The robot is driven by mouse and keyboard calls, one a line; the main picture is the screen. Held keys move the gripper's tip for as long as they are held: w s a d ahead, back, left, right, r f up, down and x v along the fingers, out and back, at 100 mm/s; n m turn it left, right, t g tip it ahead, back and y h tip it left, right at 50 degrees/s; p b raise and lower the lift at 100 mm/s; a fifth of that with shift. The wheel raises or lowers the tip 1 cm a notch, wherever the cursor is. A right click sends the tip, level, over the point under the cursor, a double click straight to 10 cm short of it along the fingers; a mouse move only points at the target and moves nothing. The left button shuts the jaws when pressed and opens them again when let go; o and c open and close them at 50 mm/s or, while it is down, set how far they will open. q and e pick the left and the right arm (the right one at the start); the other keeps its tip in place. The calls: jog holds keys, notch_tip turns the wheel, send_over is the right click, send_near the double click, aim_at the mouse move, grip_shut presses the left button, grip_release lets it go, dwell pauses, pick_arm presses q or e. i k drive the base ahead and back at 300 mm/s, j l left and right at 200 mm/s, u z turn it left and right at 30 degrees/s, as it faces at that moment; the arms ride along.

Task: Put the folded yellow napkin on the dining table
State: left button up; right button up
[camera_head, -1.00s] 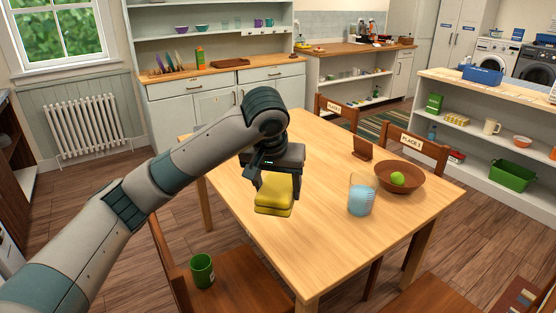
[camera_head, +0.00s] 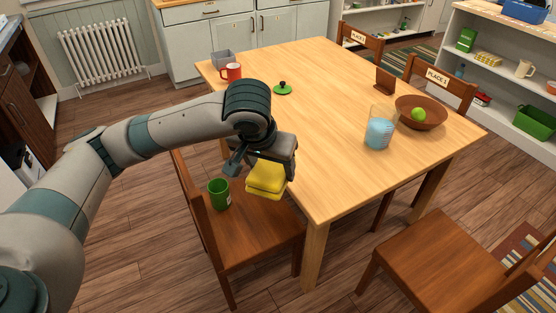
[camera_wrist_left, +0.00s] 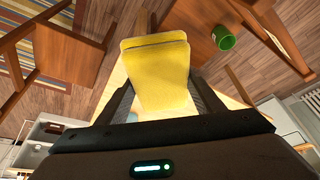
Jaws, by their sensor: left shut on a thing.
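The folded yellow napkin (camera_head: 266,178) is a thick, soft-edged pad held in my left gripper (camera_head: 272,166). In the left wrist view the napkin (camera_wrist_left: 157,75) sits between the two fingers of the gripper (camera_wrist_left: 160,103), which is shut on it. The wooden dining table (camera_head: 325,110) fills the middle of the head view. The napkin hangs in the air by the table's left edge, in front of a chair seat in the picture. Its exact height against the tabletop is hard to tell. My right gripper is not in view.
On the table are a red mug (camera_head: 231,71), a grey container (camera_head: 222,58), a green lid (camera_head: 283,89), a glass of blue liquid (camera_head: 379,130) and a brown bowl (camera_head: 421,111) with a green fruit. A green cup (camera_head: 219,194) stands on the near chair (camera_head: 250,238). The tabletop's middle is clear.

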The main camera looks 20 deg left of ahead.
aim_at(290, 127)
jog(key=i+j+z, duration=0.1)
jog(key=i+j, duration=0.6)
jog(key=i, duration=0.15)
